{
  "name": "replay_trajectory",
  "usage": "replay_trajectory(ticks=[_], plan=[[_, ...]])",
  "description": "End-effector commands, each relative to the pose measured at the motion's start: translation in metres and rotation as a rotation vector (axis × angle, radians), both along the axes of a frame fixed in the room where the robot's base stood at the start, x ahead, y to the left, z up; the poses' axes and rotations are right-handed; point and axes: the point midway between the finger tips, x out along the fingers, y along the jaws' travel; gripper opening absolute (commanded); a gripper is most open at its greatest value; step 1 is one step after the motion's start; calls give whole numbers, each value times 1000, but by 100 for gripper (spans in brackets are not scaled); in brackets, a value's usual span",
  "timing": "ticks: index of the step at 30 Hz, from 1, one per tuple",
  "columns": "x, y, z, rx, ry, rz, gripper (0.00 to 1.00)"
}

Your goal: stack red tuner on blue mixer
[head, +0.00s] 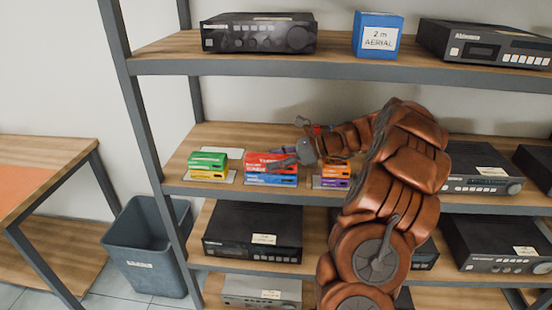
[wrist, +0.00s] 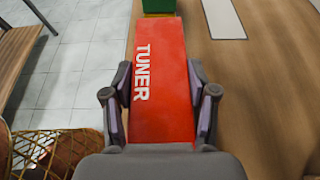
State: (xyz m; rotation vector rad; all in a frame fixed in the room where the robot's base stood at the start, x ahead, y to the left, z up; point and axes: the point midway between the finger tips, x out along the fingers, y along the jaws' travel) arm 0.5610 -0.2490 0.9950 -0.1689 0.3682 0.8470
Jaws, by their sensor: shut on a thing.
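The red tuner (head: 262,159) is a flat box on the middle shelf, directly above the blue mixer (head: 270,180). The two look aligned in the head view, but whether they touch is too small to tell. My gripper (head: 284,160) is at the tuner's right side. In the wrist view the red tuner (wrist: 165,60), marked TUNER, lies between the fingers of my gripper (wrist: 160,108), which are shut on its two sides. The blue mixer is hidden in the wrist view.
A green box on a yellow one (head: 208,160) stands to the left on the shelf (head: 230,135). An orange and purple stack (head: 331,178) stands close on the right. Another shelf board (head: 170,60) runs above. A bin (head: 150,245) stands on the floor at left.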

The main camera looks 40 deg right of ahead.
Motion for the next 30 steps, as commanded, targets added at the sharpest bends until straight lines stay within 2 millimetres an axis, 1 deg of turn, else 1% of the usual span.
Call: replay_trajectory(ticks=[18, 19, 26, 27, 30], plan=[[0, 0, -4, 1, -1, 0, 12], [0, 0, -4, 1, -1, 0, 61], [0, 0, -4, 0, 0, -1, 85], [0, 0, -4, 0, 0, -1, 87], [0, 0, -4, 0, 0, -1, 87]])
